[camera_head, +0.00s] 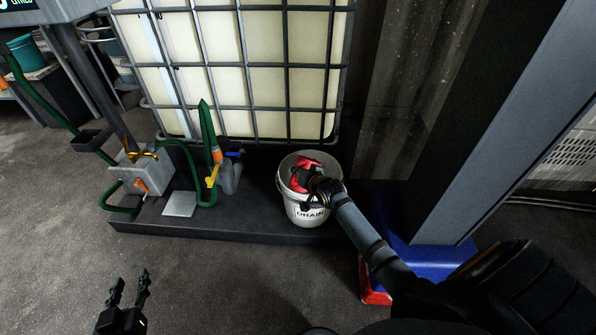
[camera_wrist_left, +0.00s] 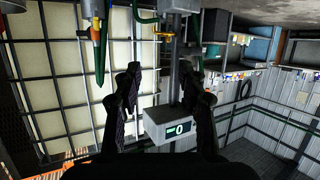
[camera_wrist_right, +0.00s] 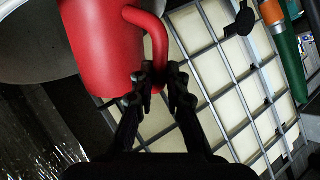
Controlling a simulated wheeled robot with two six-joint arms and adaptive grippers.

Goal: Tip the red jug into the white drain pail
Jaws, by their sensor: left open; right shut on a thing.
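The white drain pail (camera_head: 306,212), marked DRAIN, stands on the dark platform in the head view. The red jug (camera_head: 303,172) is at the pail's mouth, tilted, partly hidden by my right gripper (camera_head: 318,185). In the right wrist view the red jug (camera_wrist_right: 108,45) fills the upper left, and my right gripper (camera_wrist_right: 160,78) is shut on its handle. The pail's pale rim (camera_wrist_right: 35,75) shows behind the jug there. The jug's mouth and any liquid cannot be made out. My left gripper (camera_head: 130,285) is open and empty at the lower left, well away from the pail.
A caged pale tank (camera_head: 235,70) stands behind the pail. A valve with green hose (camera_head: 215,160) and a grey box (camera_head: 140,175) are to the pail's left on the platform (camera_head: 245,215). A blue and red object (camera_head: 430,258) lies right, by a grey post. Floor at front left is clear.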

